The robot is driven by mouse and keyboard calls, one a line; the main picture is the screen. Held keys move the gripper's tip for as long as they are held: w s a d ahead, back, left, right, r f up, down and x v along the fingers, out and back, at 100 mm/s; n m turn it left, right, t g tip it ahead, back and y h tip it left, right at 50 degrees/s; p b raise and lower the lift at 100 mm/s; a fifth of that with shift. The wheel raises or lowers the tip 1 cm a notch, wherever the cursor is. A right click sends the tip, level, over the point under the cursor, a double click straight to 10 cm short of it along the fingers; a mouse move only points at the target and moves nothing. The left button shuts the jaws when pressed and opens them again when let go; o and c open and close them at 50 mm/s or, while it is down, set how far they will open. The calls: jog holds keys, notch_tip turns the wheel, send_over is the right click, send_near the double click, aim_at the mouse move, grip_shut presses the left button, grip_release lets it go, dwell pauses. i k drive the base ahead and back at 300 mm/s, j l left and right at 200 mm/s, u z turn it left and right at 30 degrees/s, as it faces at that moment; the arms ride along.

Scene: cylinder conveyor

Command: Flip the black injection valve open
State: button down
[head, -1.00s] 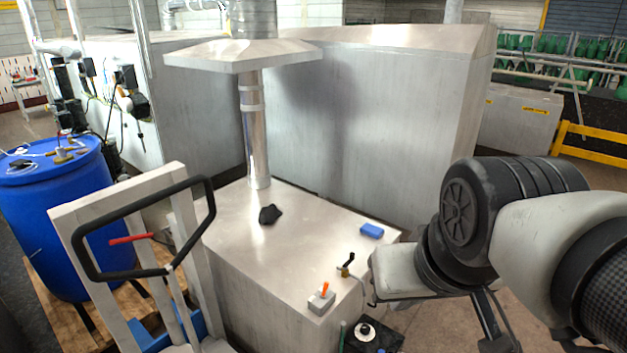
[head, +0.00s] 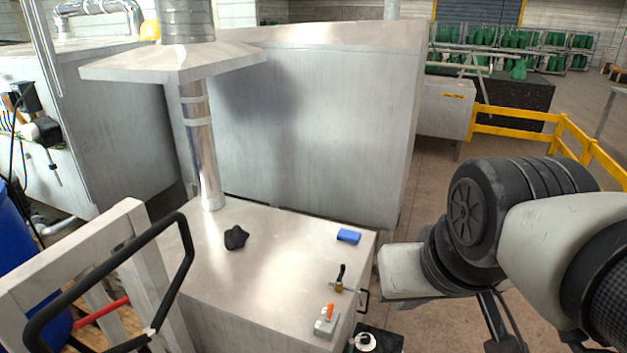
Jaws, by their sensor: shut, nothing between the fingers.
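The black injection valve (head: 340,275) stands near the right edge of the metal box top (head: 275,260). It has a brass-coloured base and a black lever that points up, tilted slightly to the right. Whether it is open or closed cannot be told from here. My arm (head: 465,225) reaches in from the right, and its pale link ends to the right of the box, apart from the valve. My gripper does not show in this view.
A grey block with an orange lever (head: 326,320) sits at the box's front right corner. A blue block (head: 348,237) lies behind the valve, and a black lump (head: 236,237) lies to the left. A black cart handle (head: 110,270) stands at front left.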

aim_at(339, 280)
jog(key=i+j+z, duration=0.3)
jog(key=i+j, duration=0.15)
jog(key=j, duration=0.2)
jog(key=i+j+z, duration=0.15)
jog(key=j, duration=0.25)
